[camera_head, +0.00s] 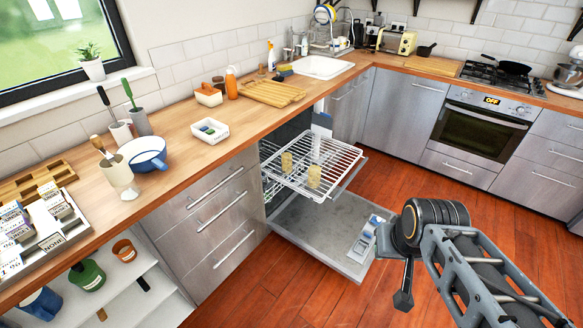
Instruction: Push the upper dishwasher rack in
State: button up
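The dishwasher's upper rack (338,157) is a white wire rack. It is pulled out of the opening under the counter and hangs over the open door. Two yellowish cups stand on it, one towards the back (286,161) and one near the front edge (314,176). The dishwasher door (318,232) is folded down flat, with a dispenser panel at its right. My gripper (386,242) is to the right of the door's outer end, apart from the rack.
Steel drawers (215,222) stand left of the dishwasher, and steel cabinets and an oven (478,135) stand behind. The wooden counter (185,125) above holds bowls, a tray and utensils. The wooden floor (385,185) between rack and far cabinets is clear.

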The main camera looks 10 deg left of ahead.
aim_at(326, 132)
jog(key=z, duration=0.5)
jog(key=i, duration=1.1)
jog(key=u, duration=0.6)
